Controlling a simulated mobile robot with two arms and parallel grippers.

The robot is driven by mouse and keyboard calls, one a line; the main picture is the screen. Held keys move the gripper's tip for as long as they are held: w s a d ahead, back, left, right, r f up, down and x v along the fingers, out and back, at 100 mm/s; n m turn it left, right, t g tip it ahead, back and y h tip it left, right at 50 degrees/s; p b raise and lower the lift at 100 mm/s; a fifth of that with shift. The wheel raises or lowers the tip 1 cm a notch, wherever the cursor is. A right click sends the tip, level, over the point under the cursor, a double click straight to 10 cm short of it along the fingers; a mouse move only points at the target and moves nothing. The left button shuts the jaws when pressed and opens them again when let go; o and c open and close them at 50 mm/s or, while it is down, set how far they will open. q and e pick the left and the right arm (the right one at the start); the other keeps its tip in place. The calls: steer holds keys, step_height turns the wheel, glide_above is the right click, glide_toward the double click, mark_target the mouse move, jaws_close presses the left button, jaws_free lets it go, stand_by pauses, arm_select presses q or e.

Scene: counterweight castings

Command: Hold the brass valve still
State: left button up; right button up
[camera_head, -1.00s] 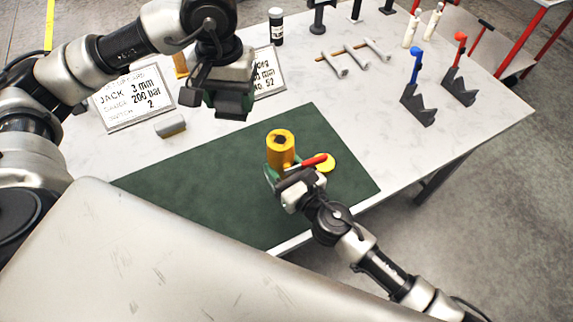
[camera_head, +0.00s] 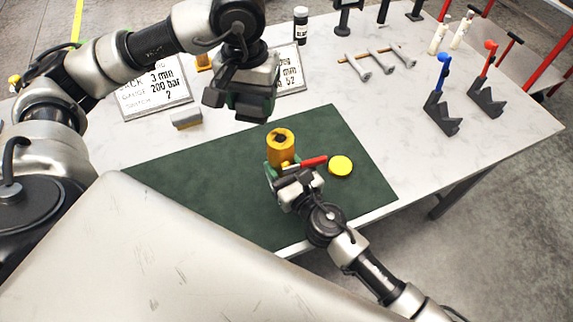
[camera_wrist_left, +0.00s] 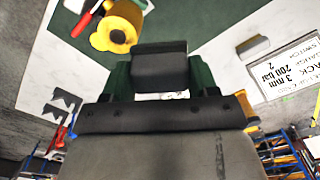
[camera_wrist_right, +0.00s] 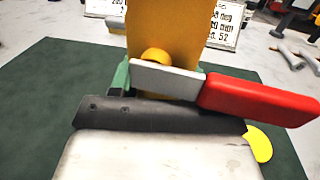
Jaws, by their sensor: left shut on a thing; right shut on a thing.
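The brass valve is a yellow cylinder with a dark hole in its top (camera_head: 280,148) and a red-handled lever (camera_head: 312,162). It is upright over the green mat (camera_head: 215,185); I cannot tell if it touches the mat. My right gripper (camera_head: 284,172) is shut on its lower part. In the right wrist view the yellow body (camera_wrist_right: 160,25) stands between the jaws, with the lever across the front. My left gripper (camera_head: 240,105) is in the air, left of and apart from the valve. It is shut on what looks like a dark block (camera_wrist_left: 160,70).
A yellow disc (camera_head: 341,165) lies on the mat right of the valve. Blue- and red-topped clamps (camera_head: 442,105) stand at the right. The mat's left part is bare.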

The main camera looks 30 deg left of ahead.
steer(key=shift+a+f+b, duration=0.7)
steer(key=shift+a+b, duration=0.1)
steer(key=shift+a, duration=0.15)
steer(key=shift+a+f+b, duration=0.65)
steer(key=shift+a+b, duration=0.2)
steer(key=shift+a, duration=0.15)
steer(key=shift+a+f+b, duration=0.7)
steer(key=shift+a+b, duration=0.1)
steer(key=shift+a, duration=0.15)
steer(key=shift+f, duration=0.1)
steer(key=shift+f+b, duration=0.7)
steer(key=shift+b, duration=0.05)
steer(key=shift+f, duration=0.25)
steer(key=shift+d+f, duration=0.1)
steer(key=shift+f, duration=0.05)
stand_by(0.5)
steer(key=o, duration=1.3)
steer(key=shift+f, duration=0.1)
